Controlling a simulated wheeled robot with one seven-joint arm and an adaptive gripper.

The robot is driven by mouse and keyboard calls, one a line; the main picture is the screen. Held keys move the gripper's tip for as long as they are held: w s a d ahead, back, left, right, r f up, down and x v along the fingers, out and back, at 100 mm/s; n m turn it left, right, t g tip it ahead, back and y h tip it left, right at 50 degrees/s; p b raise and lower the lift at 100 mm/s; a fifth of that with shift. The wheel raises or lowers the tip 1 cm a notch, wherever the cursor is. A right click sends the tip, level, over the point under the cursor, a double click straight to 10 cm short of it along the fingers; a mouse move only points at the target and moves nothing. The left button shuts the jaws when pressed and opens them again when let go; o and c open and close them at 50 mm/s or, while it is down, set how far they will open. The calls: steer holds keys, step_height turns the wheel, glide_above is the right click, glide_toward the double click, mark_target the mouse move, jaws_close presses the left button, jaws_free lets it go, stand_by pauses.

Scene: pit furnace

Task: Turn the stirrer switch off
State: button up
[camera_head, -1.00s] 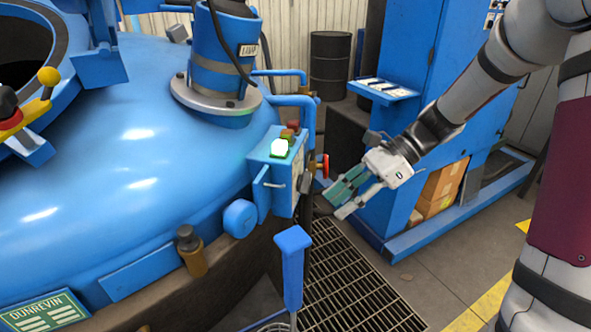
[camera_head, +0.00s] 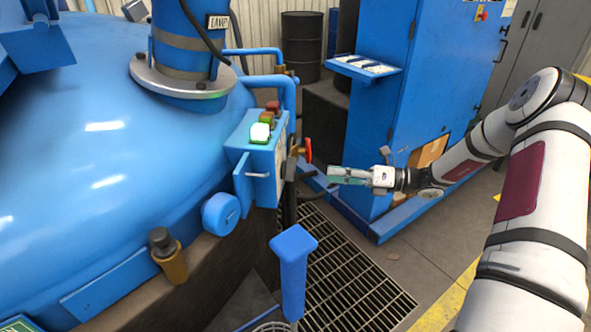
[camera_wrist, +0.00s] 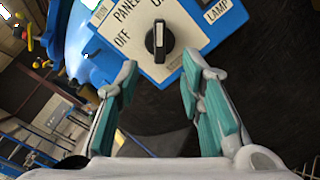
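A blue control box (camera_head: 262,165) stands at the side of the big blue vessel. In the wrist view its pale panel (camera_wrist: 135,50) carries a black rotary knob (camera_wrist: 160,42) with a white mark pointing up in the picture. "OFF" is printed to the knob's left; other lettering is cut off or too small to read, so I cannot confirm the stirrer label. My gripper (camera_head: 336,175) is to the right of the box, pointing toward it. In the wrist view, its teal-padded fingers (camera_wrist: 162,82) are apart and empty, with the knob beyond them, not touched.
A red handle (camera_head: 307,150) sticks out at the box's right side. A lit button (camera_head: 260,133) glows on its top. A blue post (camera_head: 293,265) stands in front, by the floor grating (camera_head: 350,290). A blue cabinet (camera_head: 425,90) stands behind my arm.

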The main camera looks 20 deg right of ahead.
mark_target(290, 170)
steer(key=x, duration=1.1)
steer(key=shift+a, duration=0.1)
jaws_close()
